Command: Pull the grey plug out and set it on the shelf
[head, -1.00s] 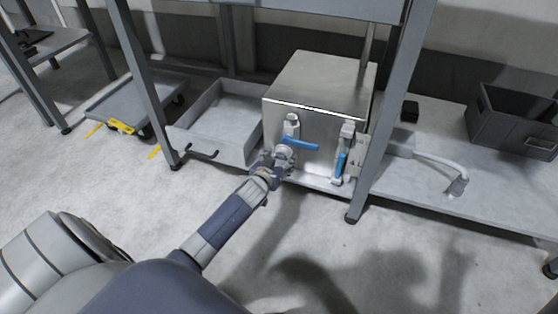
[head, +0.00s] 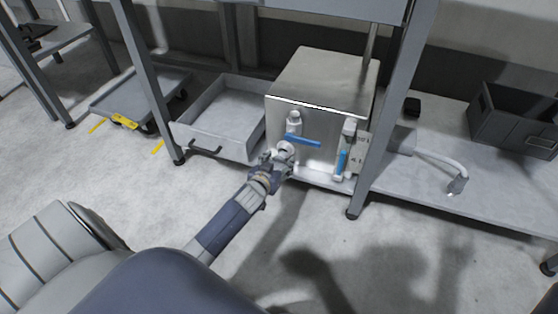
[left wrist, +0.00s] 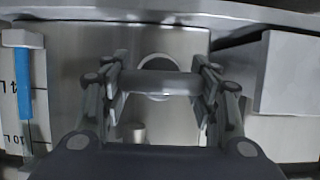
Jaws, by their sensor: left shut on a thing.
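A steel box (head: 320,80) stands on the low shelf (head: 425,185) under a grey frame. Its front has a blue-handled valve (head: 302,140) and, low down, a round port (head: 285,148) with the grey plug. My left gripper (head: 277,161) is at this port. I cannot tell how far the plug sits in the port. My right gripper is not in view.
A shallow tray (head: 215,147) with a handle adjoins the box on the left. A blue level gauge (head: 342,161) is on its right front. A frame leg (head: 385,130) stands close by. A hose nozzle (head: 440,170) and dark bin (head: 515,122) are on the shelf, with bare room between.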

